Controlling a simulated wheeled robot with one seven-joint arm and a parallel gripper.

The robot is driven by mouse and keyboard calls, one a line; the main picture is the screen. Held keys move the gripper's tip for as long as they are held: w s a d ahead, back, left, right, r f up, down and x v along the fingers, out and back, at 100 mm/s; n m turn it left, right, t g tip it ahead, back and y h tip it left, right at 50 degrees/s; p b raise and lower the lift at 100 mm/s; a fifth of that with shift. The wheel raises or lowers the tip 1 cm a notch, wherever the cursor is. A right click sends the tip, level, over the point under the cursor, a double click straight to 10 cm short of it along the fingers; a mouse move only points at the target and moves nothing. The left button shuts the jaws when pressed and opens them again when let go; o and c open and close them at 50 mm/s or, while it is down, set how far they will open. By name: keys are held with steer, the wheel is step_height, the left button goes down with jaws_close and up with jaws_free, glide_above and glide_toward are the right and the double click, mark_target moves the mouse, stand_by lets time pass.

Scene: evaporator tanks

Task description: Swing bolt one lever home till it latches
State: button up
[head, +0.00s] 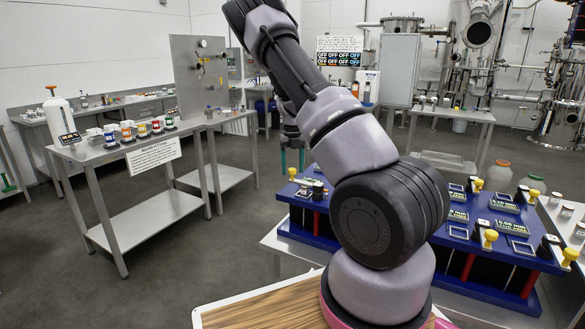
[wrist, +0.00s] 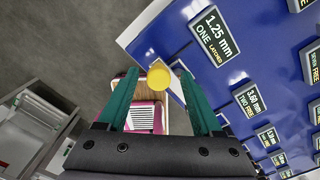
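The yellow knob of a lever (wrist: 158,76) shows in the wrist view, beside the corner of the blue panel (wrist: 185,20). The display plate for bolt one (wrist: 211,35) reads 1.25 mm, ONE, LATCHED. My gripper (wrist: 159,73) is open, its teal fingers on either side of the knob with a gap on each side. In the head view my gripper (head: 292,160) is above the left end of the blue bench (head: 318,225), with the yellow knob (head: 292,172) below it. The lever's shaft is hidden beneath its knob in the wrist view.
Display plate two (wrist: 252,98) reads 3.60 mm, FREE. Several other yellow-knobbed levers (head: 490,237) stand along the blue bench at right. My arm hides the bench's middle. A steel table with bottles (head: 125,155) stands at left, with clear floor between.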

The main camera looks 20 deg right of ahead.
step_height(320, 180, up, 11)
stand_by(0.4)
steer(key=shift+f, duration=0.1)
